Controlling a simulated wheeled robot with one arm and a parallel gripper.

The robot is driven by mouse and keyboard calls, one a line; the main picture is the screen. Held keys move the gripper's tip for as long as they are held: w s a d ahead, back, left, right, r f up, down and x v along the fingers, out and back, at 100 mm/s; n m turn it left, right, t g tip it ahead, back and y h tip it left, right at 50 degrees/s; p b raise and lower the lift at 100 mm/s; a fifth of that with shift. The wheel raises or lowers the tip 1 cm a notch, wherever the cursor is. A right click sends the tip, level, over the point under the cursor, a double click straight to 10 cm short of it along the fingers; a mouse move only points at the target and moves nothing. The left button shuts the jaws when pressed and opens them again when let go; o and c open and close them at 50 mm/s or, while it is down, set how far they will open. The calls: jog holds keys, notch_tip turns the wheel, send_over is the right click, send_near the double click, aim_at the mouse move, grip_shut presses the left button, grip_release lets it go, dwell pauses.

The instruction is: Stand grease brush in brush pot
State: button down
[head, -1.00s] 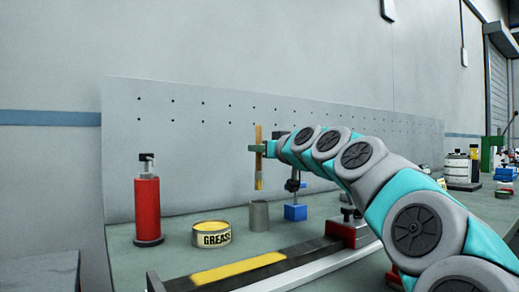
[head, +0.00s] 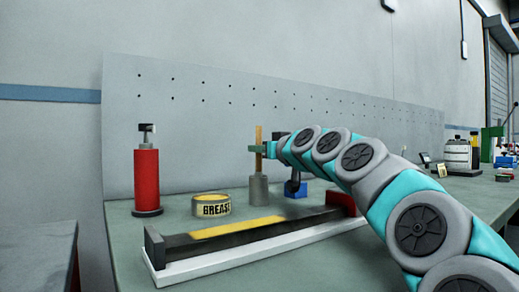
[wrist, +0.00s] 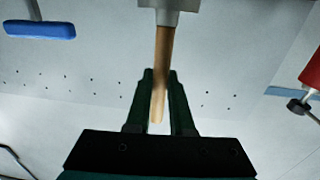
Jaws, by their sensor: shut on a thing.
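The grease brush, with a wooden handle (head: 259,134), stands upright above the grey brush pot (head: 258,190). Its bristles are hidden, and its lower part goes into the pot's mouth. My gripper (head: 258,148) is shut on the handle, above the pot rim. Whether the brush touches the pot's bottom cannot be seen.
A yellow grease tin (head: 210,206) and a red bottle (head: 147,182) stand left of the pot. A long dark rail with a yellow strip (head: 236,228) lies in front. A perforated panel (head: 210,130) stands behind.

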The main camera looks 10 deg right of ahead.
jog(key=shift+f, duration=0.15)
jog(key=c, duration=0.7)
grip_release()
jog(key=shift+s, duration=0.1)
jog(key=v, duration=0.7)
jog(key=shift+s, duration=0.3)
jog(key=shift+d, duration=0.1)
